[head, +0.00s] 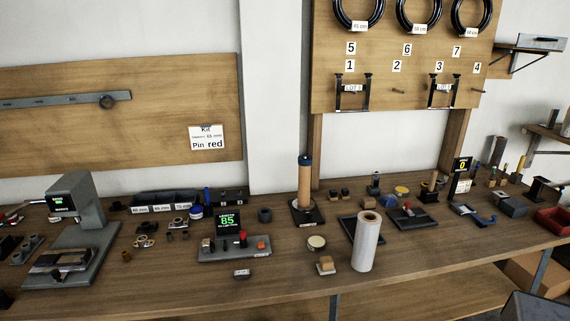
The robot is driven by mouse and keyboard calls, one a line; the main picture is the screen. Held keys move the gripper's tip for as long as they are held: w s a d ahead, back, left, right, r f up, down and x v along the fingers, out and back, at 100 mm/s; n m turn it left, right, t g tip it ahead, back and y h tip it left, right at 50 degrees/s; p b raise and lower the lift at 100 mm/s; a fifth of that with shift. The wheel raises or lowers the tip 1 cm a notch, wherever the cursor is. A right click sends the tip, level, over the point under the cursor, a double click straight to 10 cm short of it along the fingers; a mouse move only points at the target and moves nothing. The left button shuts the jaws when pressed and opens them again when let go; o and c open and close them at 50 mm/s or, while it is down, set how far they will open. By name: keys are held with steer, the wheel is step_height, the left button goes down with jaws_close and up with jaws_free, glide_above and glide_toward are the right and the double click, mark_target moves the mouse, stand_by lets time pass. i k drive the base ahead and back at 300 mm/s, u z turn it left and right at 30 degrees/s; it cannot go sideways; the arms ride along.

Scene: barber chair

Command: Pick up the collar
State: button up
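I cannot tell for certain which thing is the collar. Several small metal and brown ring-like parts (145,240) lie in a group left of that unit. More small ring-like parts (179,223) lie just in front of the labelled bin. All of these are small, so their exact shapes are unclear. My gripper is not in the head view.
A grey press-like device (72,215) stands at the left. The display unit (235,245) is near the middle. A white roll (367,242) and an upright tan tube on a base (305,190) stand to its right. Bench space along the front edge is mostly clear.

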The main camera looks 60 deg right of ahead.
mark_target(305, 160)
steer(key=z, duration=0.95)
steer(key=k, duration=0.1)
steer(key=u, duration=2.1)
steer(key=k, duration=2.05)
steer(key=z, duration=1.1)
steer(key=i, duration=0.2)
steer(key=u, duration=0.5)
